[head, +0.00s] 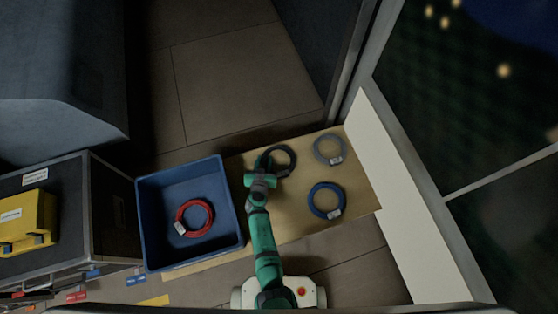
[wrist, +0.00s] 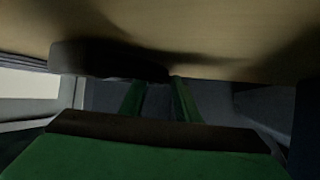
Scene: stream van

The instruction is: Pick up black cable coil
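The black cable coil (head: 290,153) lies at the left part of the tan board, with part of its left side hidden by my gripper. My gripper (head: 263,167) is low over the coil's left rim. In the wrist view the coil (wrist: 105,62) shows edge-on as a dark band close to the board surface. It covers the tip of the left green finger, and its right end is beside the right finger of my gripper (wrist: 159,83). The fingers stand a little apart. I cannot tell whether they are pressed on the rim.
A blue cable coil (head: 313,203) and a grey coil (head: 320,154) lie to the right on the tan board (head: 360,192). A blue bin (head: 150,228) holding a red coil (head: 205,226) stands on the left. A yellow case (head: 35,215) sits farther left.

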